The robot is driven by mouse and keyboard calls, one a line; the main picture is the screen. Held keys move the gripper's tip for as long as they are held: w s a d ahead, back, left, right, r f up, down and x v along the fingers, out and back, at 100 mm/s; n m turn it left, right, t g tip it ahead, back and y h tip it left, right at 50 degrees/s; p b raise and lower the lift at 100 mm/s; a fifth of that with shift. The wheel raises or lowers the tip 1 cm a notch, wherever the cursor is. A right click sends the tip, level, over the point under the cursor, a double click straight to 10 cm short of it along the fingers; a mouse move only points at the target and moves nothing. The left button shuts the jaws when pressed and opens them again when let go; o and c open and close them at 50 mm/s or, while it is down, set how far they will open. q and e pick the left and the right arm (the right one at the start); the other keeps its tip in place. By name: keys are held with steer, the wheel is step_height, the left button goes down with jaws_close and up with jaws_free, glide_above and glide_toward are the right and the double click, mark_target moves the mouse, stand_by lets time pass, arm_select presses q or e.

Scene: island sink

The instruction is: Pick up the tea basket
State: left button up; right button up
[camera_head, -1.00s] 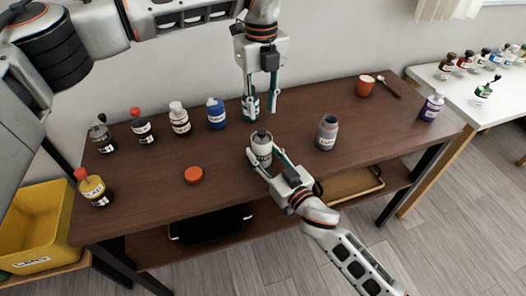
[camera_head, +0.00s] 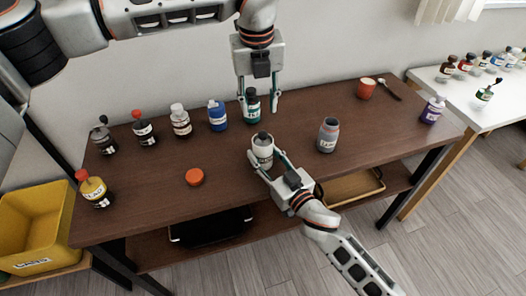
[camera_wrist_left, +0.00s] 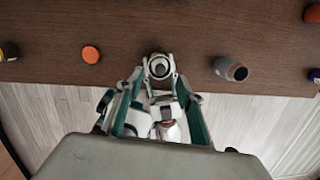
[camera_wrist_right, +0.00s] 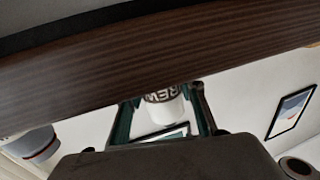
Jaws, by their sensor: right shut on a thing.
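I cannot pick out a tea basket for certain. A white jar (camera_head: 262,152) with a dark top stands upright on the brown table. My right gripper (camera_head: 266,165) is shut on this jar; in the right wrist view the jar (camera_wrist_right: 163,110) shows dark lettering between the fingers. In the left wrist view the jar (camera_wrist_left: 158,66) is seen from above, with a dark round top. My left gripper (camera_head: 259,108) is open and points down above the table, behind and above the jar. A green bottle (camera_head: 252,100) shows near its fingers; whether they touch is unclear.
A grey jar (camera_head: 328,135), an orange disc (camera_head: 194,177) and a red cup (camera_head: 366,89) are on the table. Several bottles line the back left. A yellow bin (camera_head: 35,225) stands at the left. The table between disc and jar is clear.

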arm_select(q)
steer(key=m, duration=0.2)
steer(key=m+t+h, duration=0.1)
steer(key=m+t, duration=0.2)
steer(key=m, duration=0.1)
glide_above(262, 133)
steer(key=s, duration=0.1)
steer(key=f, duration=0.4)
steer(key=shift+s+a, duration=0.2)
steer(key=shift+a, duration=0.1)
steer(key=x, duration=0.4)
steer(key=shift+s+d+f, duration=0.1)
steer(key=shift+s+f, duration=0.2)
steer(key=shift+f, duration=0.1)
steer(key=shift+w+f, duration=0.2)
steer(key=shift+f, duration=0.05)
jaws_close()
